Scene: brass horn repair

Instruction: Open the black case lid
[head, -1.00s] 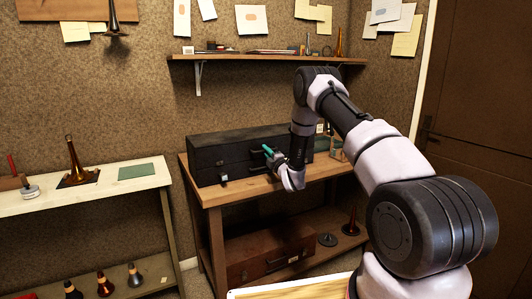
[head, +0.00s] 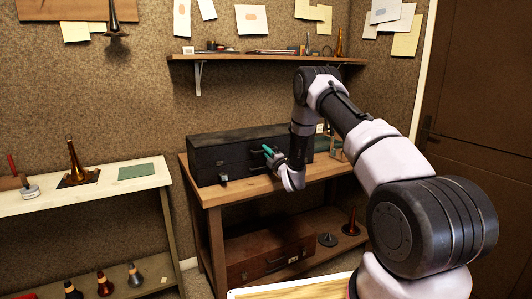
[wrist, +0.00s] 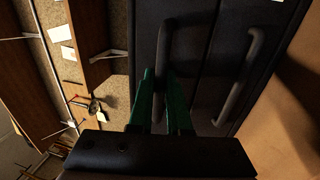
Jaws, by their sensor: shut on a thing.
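The black case (head: 222,154) stands on the wooden bench, and its lid looks closed. In the wrist view its dark front (wrist: 205,60) carries two bar handles. My gripper (head: 267,150) is at the case front, with its green fingers pointing at it. In the wrist view my gripper (wrist: 161,82) has its fingers on either side of one handle (wrist: 163,75), shut on it. The other handle (wrist: 238,78) is to the right in that view, clear of the fingers. My wrist hides the right part of the case front in the head view.
The wooden bench (head: 235,192) has bare top in front of the case. A wall shelf (head: 265,57) with small items hangs above. A brown case (head: 265,258) sits on the lower shelf. A white table (head: 105,187) with a brass horn bell stands at left.

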